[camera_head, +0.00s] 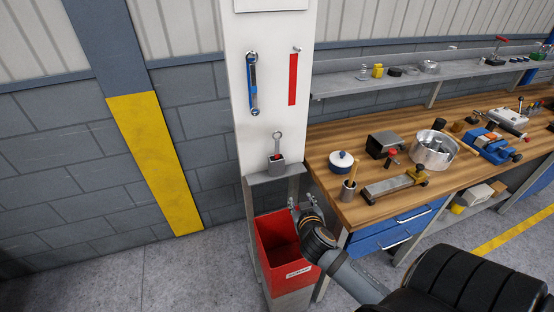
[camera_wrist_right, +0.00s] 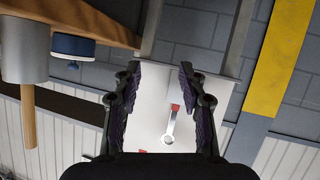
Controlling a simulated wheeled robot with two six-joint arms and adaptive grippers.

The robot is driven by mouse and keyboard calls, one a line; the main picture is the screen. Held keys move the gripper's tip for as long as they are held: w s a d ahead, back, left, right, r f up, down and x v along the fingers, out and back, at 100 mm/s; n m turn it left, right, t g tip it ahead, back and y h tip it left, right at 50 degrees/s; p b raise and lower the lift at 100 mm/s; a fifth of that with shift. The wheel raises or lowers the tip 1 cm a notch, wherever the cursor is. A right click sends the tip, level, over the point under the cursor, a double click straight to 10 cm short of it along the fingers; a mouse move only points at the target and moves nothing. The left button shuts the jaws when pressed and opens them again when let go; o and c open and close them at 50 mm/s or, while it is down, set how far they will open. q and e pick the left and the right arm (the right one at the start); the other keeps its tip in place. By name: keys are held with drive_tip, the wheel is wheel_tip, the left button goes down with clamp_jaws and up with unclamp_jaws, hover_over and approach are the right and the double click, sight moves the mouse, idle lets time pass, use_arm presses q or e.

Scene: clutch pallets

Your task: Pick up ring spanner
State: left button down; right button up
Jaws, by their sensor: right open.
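A steel ring spanner (camera_head: 277,142) stands upright, ring end up, in a small grey holder (camera_head: 276,165) on a narrow grey shelf (camera_head: 268,176) by the white post. A red part shows at the holder's mouth. The spanner also shows in the right wrist view (camera_wrist_right: 171,127), with its ring toward the bottom, seen between the fingers but beyond them. My right gripper (camera_head: 303,203) is open and empty, lower than the shelf and to its right, apart from the spanner. The right wrist view shows its two fingers (camera_wrist_right: 160,67) spread. My left gripper is out of view.
A blue-marked spanner (camera_head: 253,83) hangs on the post (camera_head: 272,110), beside a bare red strip (camera_head: 292,79). A red bin (camera_head: 277,248) stands under the shelf.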

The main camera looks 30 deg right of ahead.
wheel_tip(320, 180, up, 6)
drive_tip(key=w+t, duration=0.2)
drive_tip(key=t, duration=0.4)
approach(277, 143)
drive_tip(key=shift+y, duration=0.4)
drive_tip(key=p+x, duration=0.2)
drive_tip(key=x, duration=0.2)
drive_tip(key=p+x, duration=0.2)
drive_tip(key=x, duration=0.1)
drive_tip(key=shift+w+d+r, duration=0.2)
drive_tip(key=shift+w+d, duration=0.1)
drive_tip(key=shift+d, duration=0.05)
drive_tip(key=shift+w+f, duration=0.1)
drive_tip(key=shift+w, duration=0.05)
drive_tip(key=c, duration=0.3)
clamp_jaws()
